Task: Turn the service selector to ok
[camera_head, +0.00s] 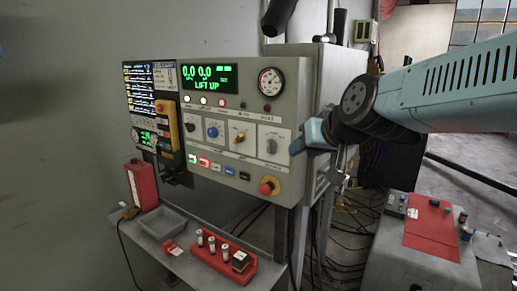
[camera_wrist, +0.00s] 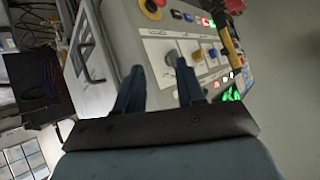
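The control panel (camera_head: 225,165) has a row of selectors. The rightmost is a grey knob (camera_head: 272,146) on a white plate; the labels are too small to read, so I cannot confirm it is the service selector or read its setting. My gripper (camera_head: 297,146) is just right of this knob in the head view, partly hidden by its own near finger. In the wrist view my gripper (camera_wrist: 160,64) has its two fingers apart, with the grey knob (camera_wrist: 170,57) beyond and between the fingertips. Nothing is held, and I cannot tell whether a finger touches the knob.
A green display (camera_head: 206,77) reads LIFT UP. A shelf (camera_head: 190,268) holds a red rack (camera_head: 223,259). Cables hang below.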

